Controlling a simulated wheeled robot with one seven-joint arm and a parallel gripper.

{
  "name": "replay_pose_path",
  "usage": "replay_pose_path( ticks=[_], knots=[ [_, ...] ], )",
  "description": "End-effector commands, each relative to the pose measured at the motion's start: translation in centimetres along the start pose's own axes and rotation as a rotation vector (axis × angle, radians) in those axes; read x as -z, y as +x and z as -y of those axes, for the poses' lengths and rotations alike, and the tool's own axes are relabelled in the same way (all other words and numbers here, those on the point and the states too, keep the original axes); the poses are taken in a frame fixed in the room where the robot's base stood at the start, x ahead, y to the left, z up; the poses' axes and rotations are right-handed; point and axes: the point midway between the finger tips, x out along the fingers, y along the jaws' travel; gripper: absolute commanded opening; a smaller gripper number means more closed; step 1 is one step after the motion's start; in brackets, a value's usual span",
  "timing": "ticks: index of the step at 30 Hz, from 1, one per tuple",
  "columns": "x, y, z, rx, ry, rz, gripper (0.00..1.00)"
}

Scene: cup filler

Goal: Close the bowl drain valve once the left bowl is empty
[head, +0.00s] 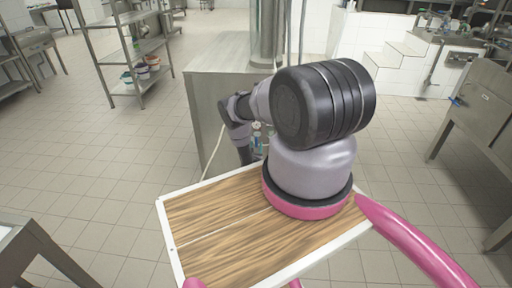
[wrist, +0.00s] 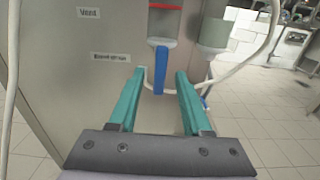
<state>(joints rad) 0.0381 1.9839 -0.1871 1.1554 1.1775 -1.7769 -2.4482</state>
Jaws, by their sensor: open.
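In the wrist view a blue lever handle (wrist: 160,62) hangs straight down on the side of a steel cabinet (wrist: 60,70). A small label (wrist: 110,57) to its left is too blurred to read surely, perhaps "Bowl drain". My gripper (wrist: 160,74) is open, with one teal finger on each side of the blue handle's lower end. I cannot tell if either finger touches it. In the head view the steel cabinet (head: 225,68) stands ahead, and my arm hides the gripper and the handle. No bowl shows clearly in either view, so its contents cannot be seen.
A red handle (wrist: 165,6) lies level above the blue one, near a "Vent" label (wrist: 90,13). A grey cylinder (wrist: 214,34) and a white hose (wrist: 240,68) are close on the right. Tiled floor (head: 100,150) is open to the left; a steel table (head: 485,110) stands right.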

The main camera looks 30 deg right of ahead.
Motion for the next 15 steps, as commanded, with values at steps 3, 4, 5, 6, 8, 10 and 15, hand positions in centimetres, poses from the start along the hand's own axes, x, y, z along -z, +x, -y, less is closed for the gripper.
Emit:
replay_pose_path(
  ticks=[3, 4, 5, 6, 8, 10, 15],
  knots=[
    [0.01, 0.10, -0.01, -0.001, -0.001, 0.000, 0.49],
    [0.01, 0.09, -0.02, -0.001, -0.001, 0.000, 0.49],
    [0.01, 0.09, -0.02, -0.001, -0.001, 0.000, 0.49],
    [0.01, 0.08, -0.02, -0.001, -0.001, 0.000, 0.49],
    [0.00, 0.08, -0.02, -0.001, -0.001, 0.000, 0.41],
    [0.01, 0.07, -0.03, -0.001, -0.001, 0.000, 0.14],
    [0.00, 0.06, -0.03, -0.001, 0.000, 0.000, 0.00]
  ],
)
